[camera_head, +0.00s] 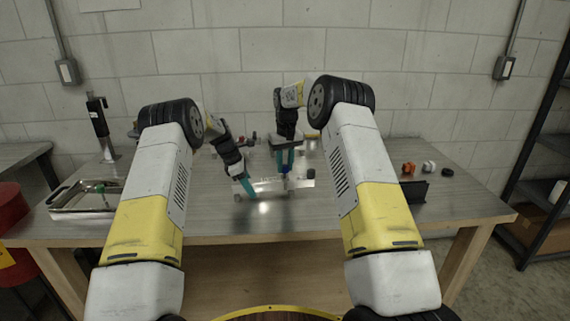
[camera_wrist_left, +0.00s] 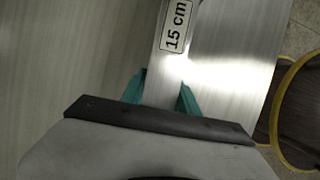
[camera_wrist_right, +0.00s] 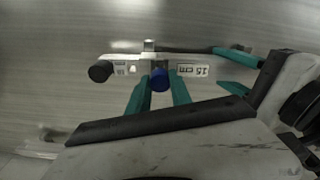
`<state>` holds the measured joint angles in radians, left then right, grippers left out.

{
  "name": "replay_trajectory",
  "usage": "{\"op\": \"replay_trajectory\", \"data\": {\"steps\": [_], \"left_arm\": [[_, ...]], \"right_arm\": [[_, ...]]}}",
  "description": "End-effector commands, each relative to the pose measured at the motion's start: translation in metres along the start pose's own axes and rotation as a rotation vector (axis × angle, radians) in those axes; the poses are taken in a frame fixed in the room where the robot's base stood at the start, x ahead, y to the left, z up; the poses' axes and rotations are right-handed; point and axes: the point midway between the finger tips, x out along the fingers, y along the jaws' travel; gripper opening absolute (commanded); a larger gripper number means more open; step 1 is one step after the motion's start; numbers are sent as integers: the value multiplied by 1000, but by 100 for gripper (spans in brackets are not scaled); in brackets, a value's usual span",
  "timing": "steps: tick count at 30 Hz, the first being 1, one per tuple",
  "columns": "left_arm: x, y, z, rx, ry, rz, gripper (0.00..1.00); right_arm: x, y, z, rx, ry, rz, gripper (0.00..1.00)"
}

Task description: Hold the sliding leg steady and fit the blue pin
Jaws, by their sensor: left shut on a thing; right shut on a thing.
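The sliding leg (camera_head: 268,184) is a pale metal bar lying above or on the table, with a "15 cm" label in the left wrist view (camera_wrist_left: 176,24). It also shows in the right wrist view (camera_wrist_right: 208,68), with a black round foot or knob (camera_wrist_right: 100,72) at one end. My left gripper (camera_head: 247,190), with teal fingers, is shut on the leg near its end. My right gripper (camera_wrist_right: 159,90) is shut on the blue pin (camera_wrist_right: 159,78), which is over or against the leg's face. Whether the pin sits in a hole cannot be told.
A metal tray (camera_head: 65,205) lies at the table's left, by a black-topped stand (camera_head: 98,115). Small orange (camera_head: 408,168), white and black parts sit at the right, near a dark angled block (camera_head: 413,192). The front table top is mostly clear.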

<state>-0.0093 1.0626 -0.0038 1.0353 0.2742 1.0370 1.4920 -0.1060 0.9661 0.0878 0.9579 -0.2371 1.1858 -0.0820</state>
Motion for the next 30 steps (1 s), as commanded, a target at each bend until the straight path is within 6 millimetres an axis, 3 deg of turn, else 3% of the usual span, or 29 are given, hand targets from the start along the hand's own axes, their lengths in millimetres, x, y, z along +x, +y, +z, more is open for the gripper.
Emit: {"op": "replay_trajectory", "data": {"steps": [26,27,30], "left_arm": [[-1,0,0,0,-1,2,0],[-1,0,0,0,-1,2,0],[-1,0,0,0,0,2,0]], "right_arm": [[22,0,2,1,-1,0,0],[21,0,2,1,0,0,29],[21,0,2,1,0,0,49]]}}
